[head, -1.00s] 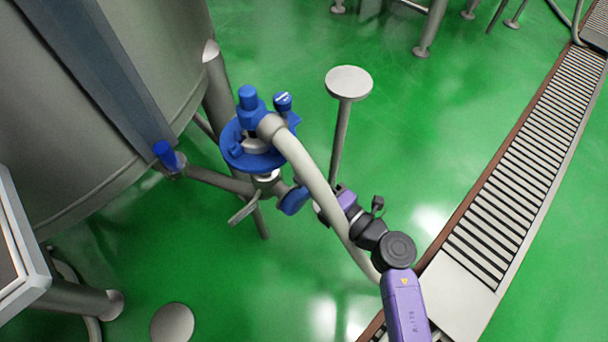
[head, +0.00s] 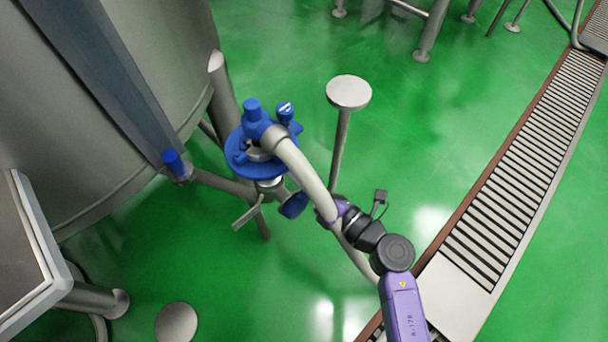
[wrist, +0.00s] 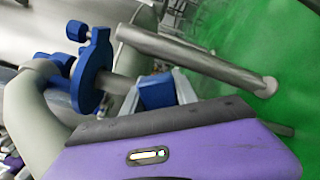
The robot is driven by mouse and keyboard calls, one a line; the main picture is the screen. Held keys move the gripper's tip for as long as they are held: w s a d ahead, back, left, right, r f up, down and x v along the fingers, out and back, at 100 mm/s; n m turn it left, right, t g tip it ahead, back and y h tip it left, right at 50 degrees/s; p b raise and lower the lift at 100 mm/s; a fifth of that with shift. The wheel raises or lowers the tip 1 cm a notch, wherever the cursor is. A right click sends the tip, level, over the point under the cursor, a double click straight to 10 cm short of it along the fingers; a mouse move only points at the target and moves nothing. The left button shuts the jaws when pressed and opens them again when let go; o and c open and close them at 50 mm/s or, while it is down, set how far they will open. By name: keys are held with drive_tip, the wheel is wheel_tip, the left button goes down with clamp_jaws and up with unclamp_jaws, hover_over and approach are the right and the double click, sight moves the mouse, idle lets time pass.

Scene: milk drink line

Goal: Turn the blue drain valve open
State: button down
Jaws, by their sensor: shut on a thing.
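The blue drain valve handle (head: 293,204) sits low on the pipework under a round blue disc fitting (head: 257,163), beside the tank. My gripper is at its right, mostly hidden behind the thick grey hose in the head view. In the wrist view, the blue handle (wrist: 156,92) lies between the pale fingers of my gripper (wrist: 160,91), which is shut on it. The valve body behind the handle is partly hidden, so its exact angle is hard to read.
The grey hose (head: 307,172) arches from the blue fitting close over my wrist. A steel post with a round top (head: 349,92) stands just behind. The tank (head: 110,160) fills the left, and a conveyor (head: 515,175) runs along the right.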

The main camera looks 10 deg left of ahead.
sight(286, 196)
drive_tip(key=s+n, duration=0.1)
drive_tip(key=n, duration=0.2)
drive_tip(key=s+a+r+n, duration=0.1)
drive_tip(key=n, duration=0.2)
drive_tip(key=s+a+r+n, duration=0.1)
drive_tip(key=n, duration=0.2)
drive_tip(key=shift+r, duration=0.2)
drive_tip(key=shift+s+a+n+b, duration=0.2)
drive_tip(key=shift+s+a+n, duration=0.05)
drive_tip(key=shift+n, duration=0.4)
drive_tip(key=shift+s+a+n+b, duration=0.2)
drive_tip(key=shift+n, duration=0.45)
drive_tip(key=c, duration=1)
unclamp_jaws()
drive_tip(key=shift+r, duration=0.1)
drive_tip(key=shift+o, duration=0.2)
drive_tip(key=shift+s, duration=0.1)
drive_tip(key=p+v, duration=0.1)
drive_tip(key=v, duration=0.6)
drive_tip(key=shift+s+d, duration=0.2)
drive_tip(key=shift+d, duration=0.1)
